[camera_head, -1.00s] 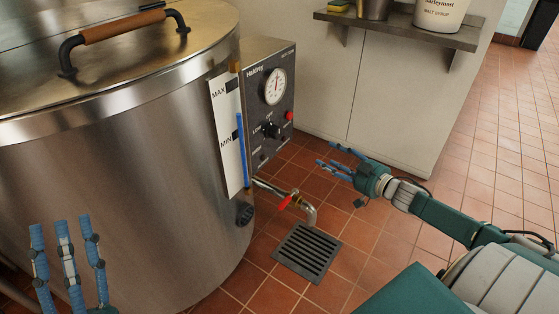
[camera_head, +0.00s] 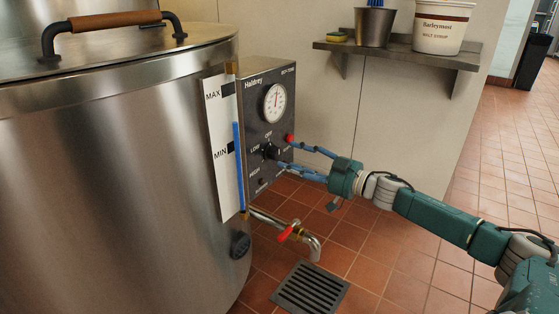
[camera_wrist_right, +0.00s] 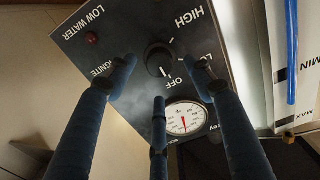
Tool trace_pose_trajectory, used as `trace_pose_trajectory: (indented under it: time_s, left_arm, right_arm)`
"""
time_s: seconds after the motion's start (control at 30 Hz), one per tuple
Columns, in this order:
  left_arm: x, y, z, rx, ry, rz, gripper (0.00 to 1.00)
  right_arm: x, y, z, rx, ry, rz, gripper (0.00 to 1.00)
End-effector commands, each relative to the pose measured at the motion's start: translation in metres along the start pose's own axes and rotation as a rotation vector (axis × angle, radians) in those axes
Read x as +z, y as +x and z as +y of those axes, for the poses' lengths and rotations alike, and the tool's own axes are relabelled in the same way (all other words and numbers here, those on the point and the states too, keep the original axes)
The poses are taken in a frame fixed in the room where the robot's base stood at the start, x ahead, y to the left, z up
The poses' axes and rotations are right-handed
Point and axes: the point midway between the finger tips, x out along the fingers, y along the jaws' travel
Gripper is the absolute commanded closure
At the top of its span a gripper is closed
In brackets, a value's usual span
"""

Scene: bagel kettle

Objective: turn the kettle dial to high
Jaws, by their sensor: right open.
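The kettle dial (camera_head: 270,152) is a black round knob on the dark control panel (camera_head: 255,90) of the steel kettle (camera_head: 120,170). In the right wrist view the dial (camera_wrist_right: 159,60) sits beyond my fingers. That view is turned, with HIGH at upper right and OFF below the knob. The white mark on the knob appears to face OFF. My right gripper (camera_head: 284,158) is open in front of the panel, its blue fingers reaching toward the dial from the right. In the wrist view the fingers (camera_wrist_right: 160,76) spread around the dial's outline; contact cannot be told. My left gripper is out of view.
A drain tap with a red handle (camera_head: 285,234) sticks out below, above a floor grate (camera_head: 311,288). A shelf (camera_head: 395,52) with containers hangs behind.

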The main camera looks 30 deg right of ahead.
Motion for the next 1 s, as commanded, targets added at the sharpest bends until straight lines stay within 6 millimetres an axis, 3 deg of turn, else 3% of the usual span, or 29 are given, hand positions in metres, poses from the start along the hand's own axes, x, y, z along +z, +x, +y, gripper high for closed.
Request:
trace_pose_trajectory:
  time_s: [0.4, 0.87, 1.0]
  left_arm:
    - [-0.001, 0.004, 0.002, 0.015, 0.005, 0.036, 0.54]
    - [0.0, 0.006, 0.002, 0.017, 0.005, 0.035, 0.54]
    - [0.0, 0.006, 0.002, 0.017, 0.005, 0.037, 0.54]
  right_arm:
    - [0.0, 0.045, 0.0, 0.001, 0.0, 0.002, 0.48]
    - [0.001, 0.053, 0.0, 0.001, 0.0, -0.001, 0.48]
    - [0.001, 0.053, 0.0, 0.001, 0.0, -0.001, 0.75]
